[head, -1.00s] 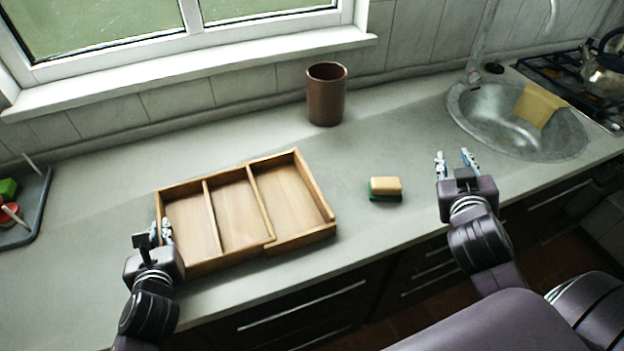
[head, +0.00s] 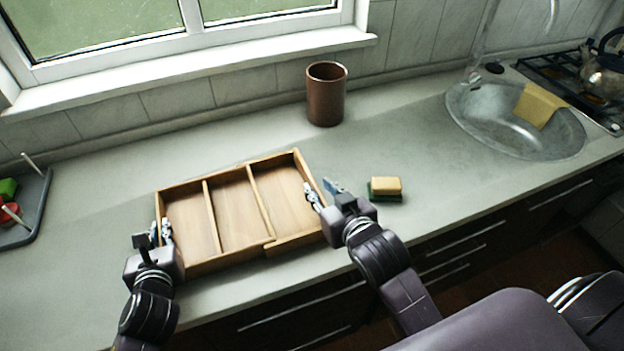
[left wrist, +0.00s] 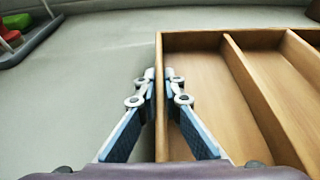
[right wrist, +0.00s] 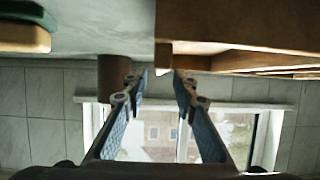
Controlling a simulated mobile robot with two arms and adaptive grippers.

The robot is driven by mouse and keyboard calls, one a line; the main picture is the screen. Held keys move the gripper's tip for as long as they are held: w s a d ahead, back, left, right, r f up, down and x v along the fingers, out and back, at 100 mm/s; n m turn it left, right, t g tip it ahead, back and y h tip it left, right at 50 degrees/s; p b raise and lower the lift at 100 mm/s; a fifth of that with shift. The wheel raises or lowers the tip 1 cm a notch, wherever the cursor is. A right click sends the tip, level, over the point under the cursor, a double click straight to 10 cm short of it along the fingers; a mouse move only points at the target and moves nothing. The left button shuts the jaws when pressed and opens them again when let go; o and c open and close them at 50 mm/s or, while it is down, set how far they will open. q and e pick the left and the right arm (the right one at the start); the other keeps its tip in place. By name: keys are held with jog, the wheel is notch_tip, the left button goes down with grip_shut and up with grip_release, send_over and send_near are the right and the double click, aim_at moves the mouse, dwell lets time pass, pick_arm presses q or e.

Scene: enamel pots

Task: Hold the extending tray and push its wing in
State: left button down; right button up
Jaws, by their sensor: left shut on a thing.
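The wooden extending tray (head: 213,262) lies on the counter, with two dividers showing inside. Its wing (head: 284,185) is the right-hand section, stepped from the main body at the front edge. My left gripper (head: 160,233) is shut on the tray's left wall, one finger inside and one outside; the left wrist view shows this wall (left wrist: 160,70) between the fingers. My right gripper (head: 322,191) is at the wing's right end, its fingers apart. In the right wrist view the fingers (right wrist: 160,82) are open near a tray corner; contact cannot be told.
A sponge (head: 386,186) lies just right of my right gripper. A brown cup (head: 326,95) stands behind the tray. A grey tray (head: 40,205) with small items is at the far left, the sink (head: 500,125) at the right.

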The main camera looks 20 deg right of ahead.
aim_at(314, 183)
jog(key=x, duration=0.5)
jog(key=shift+w+f, duration=0.15)
jog(key=shift+w, duration=0.15)
jog(key=shift+c, duration=0.3)
grip_shut()
